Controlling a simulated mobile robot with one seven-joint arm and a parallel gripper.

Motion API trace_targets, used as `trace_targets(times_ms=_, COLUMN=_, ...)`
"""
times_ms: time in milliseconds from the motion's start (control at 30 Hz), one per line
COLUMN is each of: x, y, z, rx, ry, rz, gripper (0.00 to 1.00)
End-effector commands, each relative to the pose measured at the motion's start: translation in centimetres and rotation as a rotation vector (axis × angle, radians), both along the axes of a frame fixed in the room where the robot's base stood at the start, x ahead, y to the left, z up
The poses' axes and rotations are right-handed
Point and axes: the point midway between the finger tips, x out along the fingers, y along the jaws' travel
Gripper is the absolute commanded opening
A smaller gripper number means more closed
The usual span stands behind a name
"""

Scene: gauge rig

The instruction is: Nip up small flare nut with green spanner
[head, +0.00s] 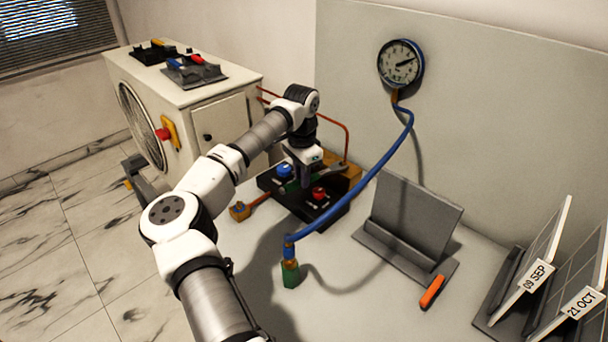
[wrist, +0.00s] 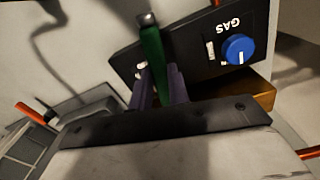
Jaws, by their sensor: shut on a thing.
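My gripper (head: 303,178) is over the black valve block, near its blue and red knobs, in the head view. In the wrist view its two fingers (wrist: 160,88) are closed on a green bar with a dark end, the green spanner (wrist: 152,50). The spanner reaches away from the fingers across the black panel. I cannot make out the small flare nut in either view. A brass block (head: 345,173) stands behind the valve block, and an orange-brown fitting (head: 240,211) lies at its left end.
The blue knob (wrist: 239,50) marked GAS is close to the fingers; the red knob (head: 319,193) is in the head view. A blue hose (head: 372,187) runs from the gauge (head: 401,65) to a green fitting (head: 290,273). A grey stand (head: 412,215) is right.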

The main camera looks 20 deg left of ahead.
Motion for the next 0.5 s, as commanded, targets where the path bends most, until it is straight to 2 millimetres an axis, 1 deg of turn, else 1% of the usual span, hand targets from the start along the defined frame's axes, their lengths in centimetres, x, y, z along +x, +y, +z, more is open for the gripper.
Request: trace_targets(times_ms=500, x=-1.8, y=1.3, z=0.0, rx=0.001, ry=-0.001, rz=0.001, gripper=0.00)
